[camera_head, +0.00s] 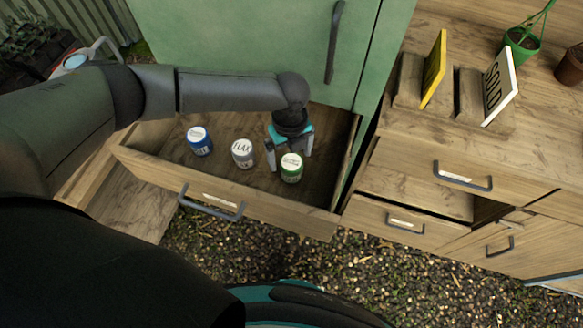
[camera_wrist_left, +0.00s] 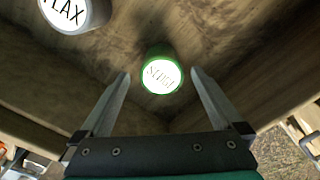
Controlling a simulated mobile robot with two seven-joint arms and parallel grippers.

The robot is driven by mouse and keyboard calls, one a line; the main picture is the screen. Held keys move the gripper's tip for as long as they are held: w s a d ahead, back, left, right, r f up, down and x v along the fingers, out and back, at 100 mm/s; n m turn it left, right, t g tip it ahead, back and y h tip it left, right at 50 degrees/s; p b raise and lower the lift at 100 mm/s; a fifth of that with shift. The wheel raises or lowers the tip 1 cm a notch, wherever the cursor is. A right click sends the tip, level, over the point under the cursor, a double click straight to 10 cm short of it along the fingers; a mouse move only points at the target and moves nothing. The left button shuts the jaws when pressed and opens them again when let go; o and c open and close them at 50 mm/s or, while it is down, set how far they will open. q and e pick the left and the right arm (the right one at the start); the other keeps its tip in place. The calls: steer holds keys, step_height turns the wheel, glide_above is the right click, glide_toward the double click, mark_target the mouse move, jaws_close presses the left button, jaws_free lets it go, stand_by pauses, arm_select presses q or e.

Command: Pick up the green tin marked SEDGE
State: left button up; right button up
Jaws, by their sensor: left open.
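The green tin marked SEDGE (camera_head: 291,168) stands upright in the open wooden drawer, toward its right end. It also shows in the left wrist view (camera_wrist_left: 161,75), its pale lettered lid facing the camera. My left gripper (camera_head: 290,160) reaches down into the drawer at the tin. In the left wrist view its two fingers (camera_wrist_left: 160,78) are spread apart, with the tin between and just beyond their tips. The fingers hold nothing. Whether a finger touches the tin cannot be told. My right gripper is not in view.
A white-lidded tin marked FLAX (camera_head: 243,153) stands left of the green tin, and a blue tin (camera_head: 200,141) farther left. The drawer's front wall (camera_head: 230,198) and right side are close by. A green cabinet door (camera_head: 250,45) rises behind.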

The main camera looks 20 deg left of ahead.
mark_target(292, 161)
arm_select(q)
steer(key=f, duration=0.2)
steer(key=f+b, duration=0.1)
steer(key=f, duration=0.2)
steer(key=shift+s+d+f, duration=0.1)
steer(key=shift+d+f, duration=0.05)
steer(key=shift+d, duration=0.05)
steer(key=c, duration=1.5)
